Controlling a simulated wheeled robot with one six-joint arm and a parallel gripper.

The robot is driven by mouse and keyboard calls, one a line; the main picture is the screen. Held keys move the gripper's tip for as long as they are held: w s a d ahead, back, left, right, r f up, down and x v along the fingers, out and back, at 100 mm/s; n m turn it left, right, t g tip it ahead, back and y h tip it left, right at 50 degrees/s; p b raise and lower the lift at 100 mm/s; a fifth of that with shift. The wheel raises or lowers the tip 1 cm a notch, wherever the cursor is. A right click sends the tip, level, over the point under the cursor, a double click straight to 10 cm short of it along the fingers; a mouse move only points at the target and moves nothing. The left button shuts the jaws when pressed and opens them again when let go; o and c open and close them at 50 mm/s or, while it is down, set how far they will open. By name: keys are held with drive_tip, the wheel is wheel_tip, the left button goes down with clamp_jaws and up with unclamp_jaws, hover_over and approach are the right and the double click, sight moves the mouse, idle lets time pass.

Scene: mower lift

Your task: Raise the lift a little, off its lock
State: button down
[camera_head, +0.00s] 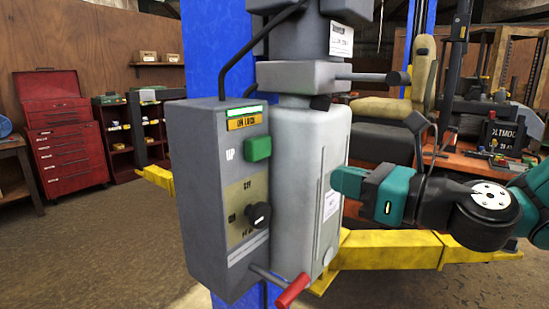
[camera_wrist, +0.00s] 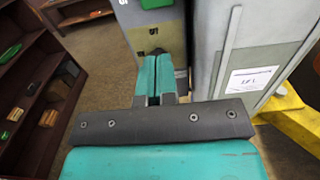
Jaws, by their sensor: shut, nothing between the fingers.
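The grey control box (camera_head: 205,200) is on the blue lift post. Its green UP button (camera_head: 258,148) sits below an orange "ON LOCK" label (camera_head: 244,123). A black knob (camera_head: 258,215) is on the beige plate lower down. A lever with a red grip (camera_head: 292,290) sticks out at the bottom. My gripper (camera_head: 338,181) is at the right, in front of the pale grey tank, apart from the button. In the wrist view my shut, empty fingers (camera_wrist: 159,62) point toward the beige plate (camera_wrist: 158,38); the green button (camera_wrist: 155,4) is at the top edge. The fingers hide part of the plate.
The pale grey tank (camera_head: 305,150) stands right beside the box, with a rod and black knob (camera_head: 398,78) above. Yellow lift arms (camera_head: 395,248) lie low behind. A red tool chest (camera_head: 65,140) and shelves stand far left. The floor at left is open.

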sight(263, 157)
drive_tip(key=p+x, duration=0.6)
drive_tip(key=x, duration=0.6)
drive_tip(key=shift+w+a+r, duration=0.15)
drive_tip(key=shift+w+a, duration=0.05)
drive_tip(key=shift+a, duration=0.1)
drive_tip(key=shift+w+a, duration=0.45)
drive_tip(key=shift+a, duration=0.05)
drive_tip(key=shift+p, duration=0.3)
